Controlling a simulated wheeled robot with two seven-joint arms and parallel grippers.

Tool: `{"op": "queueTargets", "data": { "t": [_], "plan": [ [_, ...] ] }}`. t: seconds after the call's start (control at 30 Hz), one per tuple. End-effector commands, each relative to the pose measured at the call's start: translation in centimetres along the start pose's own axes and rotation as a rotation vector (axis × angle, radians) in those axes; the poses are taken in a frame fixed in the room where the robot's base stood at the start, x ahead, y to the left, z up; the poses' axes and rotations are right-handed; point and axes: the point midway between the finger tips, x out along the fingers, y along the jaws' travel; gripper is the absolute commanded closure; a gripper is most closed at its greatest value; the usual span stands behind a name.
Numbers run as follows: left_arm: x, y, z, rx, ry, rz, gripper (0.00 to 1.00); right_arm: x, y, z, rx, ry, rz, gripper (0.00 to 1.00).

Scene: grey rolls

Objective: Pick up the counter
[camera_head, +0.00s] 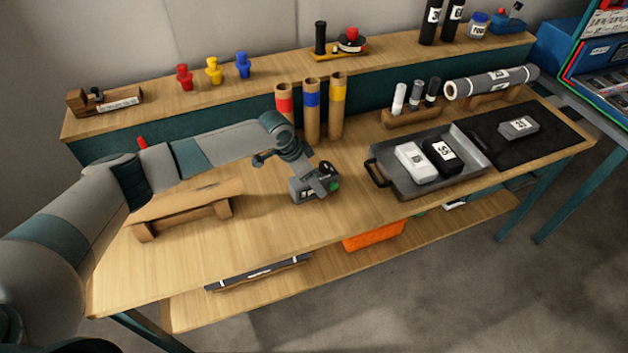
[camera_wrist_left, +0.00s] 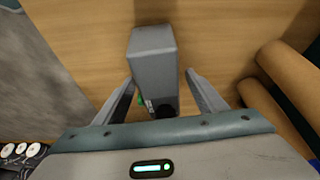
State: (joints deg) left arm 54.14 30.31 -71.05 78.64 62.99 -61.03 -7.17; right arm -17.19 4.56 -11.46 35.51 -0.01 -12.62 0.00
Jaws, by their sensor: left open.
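The counter is a small grey box (camera_head: 301,193) standing on the wooden table near its middle, with a green button and a dark round part at its side. In the left wrist view the counter (camera_wrist_left: 154,62) lies between the two fingers. My left gripper (camera_head: 318,180) comes down over the counter and hides part of it. In the left wrist view the gripper (camera_wrist_left: 160,92) is open, with a gap on each side of the box. My right gripper is not in view.
A low wooden stand (camera_head: 190,205) is left of the counter. A grey tray (camera_head: 401,183) with a white and a black block is to the right. The table's front is clear.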

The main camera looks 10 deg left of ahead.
Motion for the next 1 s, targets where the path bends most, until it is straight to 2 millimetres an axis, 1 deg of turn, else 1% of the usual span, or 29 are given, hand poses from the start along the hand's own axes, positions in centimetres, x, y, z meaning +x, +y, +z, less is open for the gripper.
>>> {"op": "queueTargets", "data": {
  "t": [0.1,0.2,0.67,0.7,0.77,0.8,0.87,0.9,1.0],
  "plan": [
    [1.1,0.1,0.0,0.000,-0.001,0.002,0.35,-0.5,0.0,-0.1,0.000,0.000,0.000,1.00],
    [1.6,0.1,0.0,0.000,0.000,0.001,0.35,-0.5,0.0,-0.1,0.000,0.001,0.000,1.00],
    [1.7,0.1,0.0,0.001,0.000,0.001,0.35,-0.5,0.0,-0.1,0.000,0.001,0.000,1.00],
    [1.6,0.1,0.0,0.001,0.000,0.001,0.40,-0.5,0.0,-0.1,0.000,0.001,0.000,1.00],
    [1.6,0.1,0.0,0.001,0.000,0.001,0.54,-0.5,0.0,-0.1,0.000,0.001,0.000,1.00],
    [1.6,0.1,0.0,0.001,0.000,0.001,0.64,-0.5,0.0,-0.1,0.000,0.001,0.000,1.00],
    [1.6,0.1,0.0,0.001,0.000,0.001,0.78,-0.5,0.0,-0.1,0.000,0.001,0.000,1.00],
    [1.6,0.1,0.0,0.001,0.000,0.001,0.88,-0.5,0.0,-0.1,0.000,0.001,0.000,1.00],
    [1.6,0.1,-0.1,0.001,0.002,0.000,0.88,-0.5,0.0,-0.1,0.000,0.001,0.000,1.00]
  ]
}}
